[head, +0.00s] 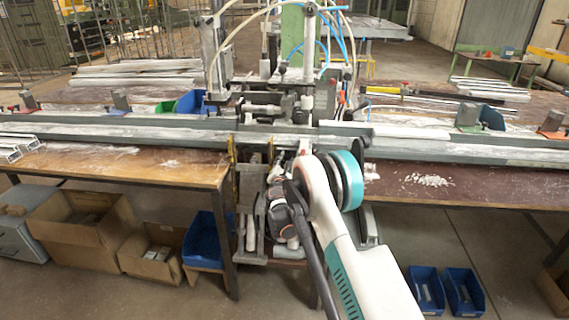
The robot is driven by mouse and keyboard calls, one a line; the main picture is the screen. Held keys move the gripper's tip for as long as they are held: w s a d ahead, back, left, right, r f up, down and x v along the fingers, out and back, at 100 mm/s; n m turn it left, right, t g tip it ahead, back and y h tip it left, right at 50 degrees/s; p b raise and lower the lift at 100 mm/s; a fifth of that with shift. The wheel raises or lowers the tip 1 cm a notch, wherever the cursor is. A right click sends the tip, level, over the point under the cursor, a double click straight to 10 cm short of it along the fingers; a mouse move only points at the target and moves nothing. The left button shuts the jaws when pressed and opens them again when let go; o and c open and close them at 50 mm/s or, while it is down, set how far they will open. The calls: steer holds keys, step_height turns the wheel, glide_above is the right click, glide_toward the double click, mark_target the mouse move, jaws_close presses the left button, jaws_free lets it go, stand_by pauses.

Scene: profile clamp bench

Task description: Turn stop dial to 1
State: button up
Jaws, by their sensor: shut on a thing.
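My gripper (280,208), dark with orange-red bands, is at the front of the clamp machine (280,108), below the long rail (420,146). My white arm with its teal ring reaches up from the lower right and covers part of this spot. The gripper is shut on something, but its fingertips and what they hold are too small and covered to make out. I cannot pick out the stop dial or its numbers in the head view.
The rail runs across two brown benches, with stops such as the left one (121,102). Blue hoses and a pale cable loop above the machine. Cardboard boxes (82,228) and a blue bin (207,240) stand below left. Two blue bins (463,291) lie on the floor right.

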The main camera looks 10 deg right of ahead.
steer(key=m, duration=1.1)
stand_by(0.3)
steer(key=shift+f+m, duration=0.1)
steer(key=shift+m, duration=0.2)
steer(key=o, duration=0.8)
steer(key=v, duration=1.2)
